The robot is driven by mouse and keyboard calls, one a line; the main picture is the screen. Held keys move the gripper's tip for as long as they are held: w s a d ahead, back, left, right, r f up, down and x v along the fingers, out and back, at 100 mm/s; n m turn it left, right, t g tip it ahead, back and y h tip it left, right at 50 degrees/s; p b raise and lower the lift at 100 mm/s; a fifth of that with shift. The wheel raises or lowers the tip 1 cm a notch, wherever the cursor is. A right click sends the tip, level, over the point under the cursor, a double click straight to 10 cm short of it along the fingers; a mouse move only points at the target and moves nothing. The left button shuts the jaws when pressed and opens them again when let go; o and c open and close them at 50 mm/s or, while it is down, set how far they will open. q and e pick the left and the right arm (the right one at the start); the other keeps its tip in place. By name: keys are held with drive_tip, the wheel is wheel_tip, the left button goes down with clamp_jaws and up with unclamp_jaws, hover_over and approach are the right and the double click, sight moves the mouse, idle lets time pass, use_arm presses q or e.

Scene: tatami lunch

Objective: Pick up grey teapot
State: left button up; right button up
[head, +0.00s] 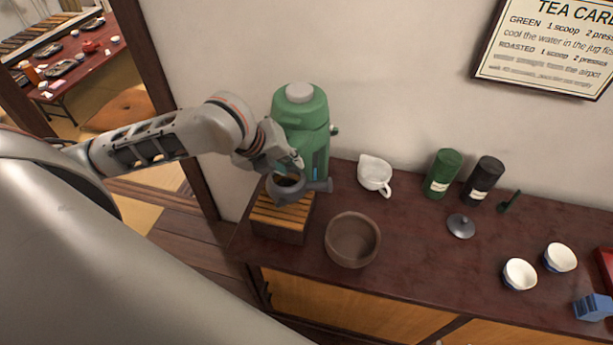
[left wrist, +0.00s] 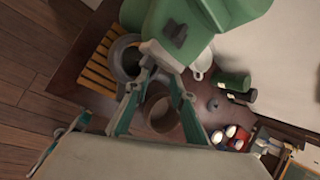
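The grey teapot (head: 290,190), lidless with a side handle pointing right, sits on a slatted wooden stand (head: 268,222) below the green airpot's spout. Dark contents show inside it. My left gripper (head: 290,164) is above the teapot, beside the airpot. In the left wrist view its two fingers (left wrist: 162,75) are apart with nothing clearly between them, and the teapot (left wrist: 121,62) is partly hidden beyond. I cannot tell whether a finger touches it. A small part like gripper fingers at the lower left of the left wrist view may be my right gripper (left wrist: 60,140).
The green airpot (head: 300,108) stands close behind the gripper. A brown bowl (head: 352,240), white jug (head: 375,175), grey lid (head: 461,226), green canister (head: 442,173), black canister (head: 483,181) and two white cups (head: 519,274) are on the dark counter (head: 420,250).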

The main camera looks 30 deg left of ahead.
use_arm(q)
approach(298, 174)
drive_tip(key=d+f, duration=0.2)
drive_tip(key=d, duration=0.1)
drive_tip(key=shift+w+d+f, duration=0.15)
drive_tip(key=shift+w+f, duration=0.2)
drive_tip(key=shift+w, duration=0.05)
drive_tip(key=shift+w+f, duration=0.25)
drive_tip(key=shift+f, duration=0.1)
use_arm(e)
drive_tip(key=shift+s+a+f, duration=0.1)
drive_tip(key=shift+s+f, duration=0.1)
drive_tip(key=shift+s, duration=0.15)
use_arm(q)
clamp_jaws()
